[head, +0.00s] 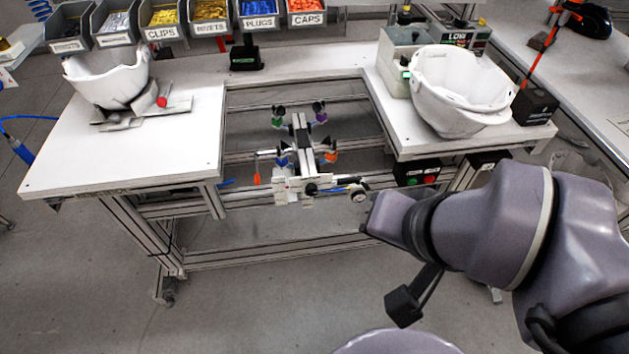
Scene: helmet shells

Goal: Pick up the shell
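Two white helmet shells show in the head view. One shell (107,78) sits at the left on a grey metal stand (130,118) on the left tabletop. Another shell (462,92) lies open side up on the right tabletop, against a grey box. I cannot tell which one the task means. My arm comes in from the right, and its wrist is in front of the bench, below the right shell and apart from both shells. No fingers of my gripper can be made out.
A U-shaped white bench (150,150) surrounds a gap holding a metal fixture (300,160) with coloured knobs. Labelled parts bins (160,22) line the back. A grey box (400,60) and a black box (534,105) flank the right shell. The left tabletop's front is clear.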

